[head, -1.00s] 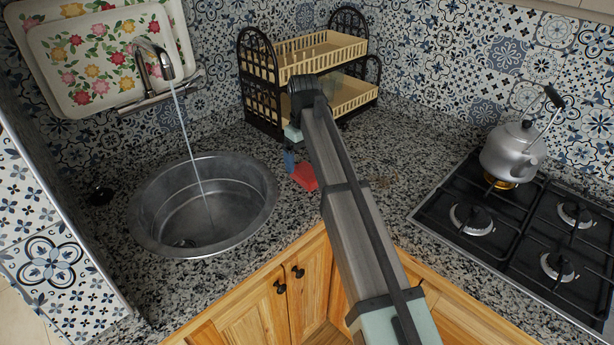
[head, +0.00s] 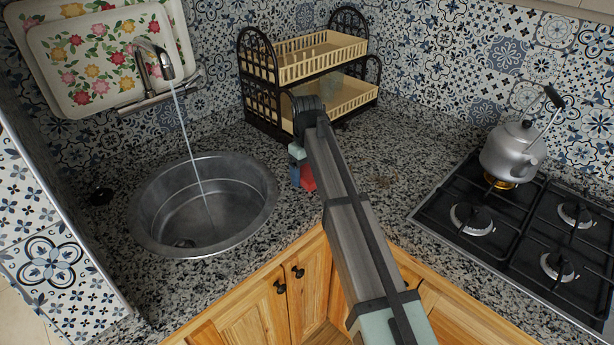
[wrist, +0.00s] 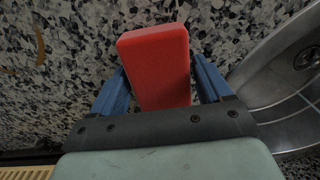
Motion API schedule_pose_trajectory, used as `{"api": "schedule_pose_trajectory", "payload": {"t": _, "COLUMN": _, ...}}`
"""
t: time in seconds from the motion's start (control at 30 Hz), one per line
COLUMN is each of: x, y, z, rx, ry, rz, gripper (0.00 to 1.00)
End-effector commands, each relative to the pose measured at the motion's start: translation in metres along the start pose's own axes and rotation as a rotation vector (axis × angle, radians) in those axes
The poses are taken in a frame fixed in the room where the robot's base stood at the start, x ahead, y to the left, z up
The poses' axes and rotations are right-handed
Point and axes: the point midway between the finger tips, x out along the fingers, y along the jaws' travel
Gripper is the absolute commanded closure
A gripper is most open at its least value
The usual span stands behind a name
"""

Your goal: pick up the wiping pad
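The wiping pad is a red block (wrist: 158,62). In the wrist view it lies between the two blue fingers of my gripper (wrist: 161,72), its top face toward the camera. The fingers are spread on either side of it; a narrow gap shows by the right finger, and contact on the left is unclear. In the head view the pad (head: 307,180) shows on the counter between sink and stove, partly covered by my arm. My gripper (head: 301,178) points down there, one blue finger visible left of the pad.
The granite counter (head: 365,170) is clear around the pad. A round metal sink (head: 262,192) with running water lies left. A two-tier dish rack (head: 322,62) stands close behind my gripper. A gas stove (head: 455,225) with a kettle (head: 513,150) is right.

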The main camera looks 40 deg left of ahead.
Motion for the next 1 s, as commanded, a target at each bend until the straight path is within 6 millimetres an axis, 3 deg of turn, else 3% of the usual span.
{"api": "schedule_pose_trajectory", "payload": {"t": 0.37, "x": 0.0, "y": 0.0, "z": 0.0, "rx": 0.0, "ry": 0.0, "rz": 0.0, "gripper": 0.59}}
{"api": "schedule_pose_trajectory", "payload": {"t": 0.67, "x": -0.004, "y": 0.0, "z": 0.0, "rx": 0.0, "ry": 0.0, "rz": 0.0, "gripper": 0.59}}
{"api": "schedule_pose_trajectory", "payload": {"t": 1.0, "x": -0.056, "y": 0.001, "z": -0.001, "rx": 0.0, "ry": 0.002, "rz": 0.001, "gripper": 0.59}}
